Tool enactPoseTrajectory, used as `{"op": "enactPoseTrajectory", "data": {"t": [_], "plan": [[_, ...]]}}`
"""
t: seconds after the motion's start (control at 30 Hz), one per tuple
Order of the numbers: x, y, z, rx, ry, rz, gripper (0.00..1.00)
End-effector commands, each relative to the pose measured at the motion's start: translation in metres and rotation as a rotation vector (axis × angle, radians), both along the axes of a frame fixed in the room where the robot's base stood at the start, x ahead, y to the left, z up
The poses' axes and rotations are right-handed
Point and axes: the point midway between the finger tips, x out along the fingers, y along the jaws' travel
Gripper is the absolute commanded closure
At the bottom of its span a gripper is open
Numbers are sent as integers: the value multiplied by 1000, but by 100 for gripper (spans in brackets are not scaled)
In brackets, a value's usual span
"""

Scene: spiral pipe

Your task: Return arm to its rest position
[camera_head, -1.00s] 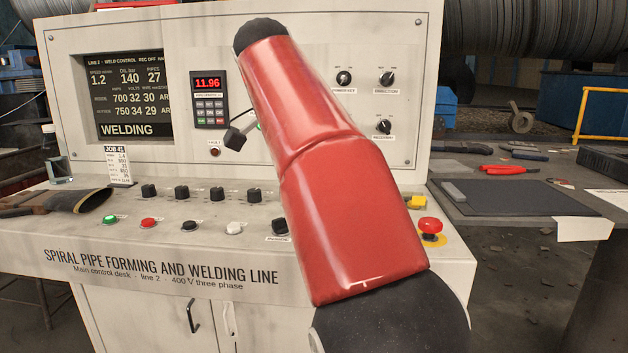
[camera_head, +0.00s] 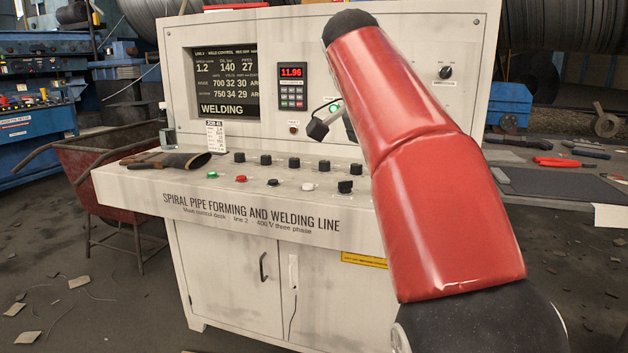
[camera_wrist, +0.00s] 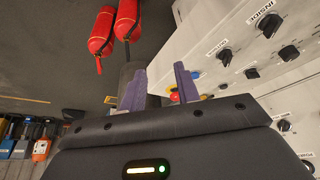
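My red arm (camera_head: 430,180) reaches up across the right part of the head view, in front of the control desk (camera_head: 230,222). A small dark part of my gripper's end shows beside the arm, in front of the desk's upright panel; the rest is hidden behind the arm. In the wrist view, the two fingers of my gripper (camera_wrist: 159,84) stand apart with nothing held between them. Desk knobs and buttons show beyond and to the right of the fingers. From this view I cannot tell the exact gap to the desk.
A dark red wheelbarrow (camera_head: 105,180) stands left of the desk. Work gloves (camera_head: 165,160) and a job card (camera_head: 216,135) are on the desk's left. A side table with red-handled pliers (camera_head: 556,162) is at right. Red fire extinguishers (camera_wrist: 101,33) show in the wrist view. Scraps lie on the open floor.

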Motion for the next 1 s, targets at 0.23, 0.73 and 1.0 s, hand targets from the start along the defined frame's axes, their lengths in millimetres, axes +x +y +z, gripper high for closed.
{"op": "enactPoseTrajectory", "data": {"t": [0.23,0.73,1.0], "plan": [[-6,-19,-11,35,20,75,68],[-50,-60,-64,140,32,408,68],[-127,-57,-143,131,-38,782,68]]}}
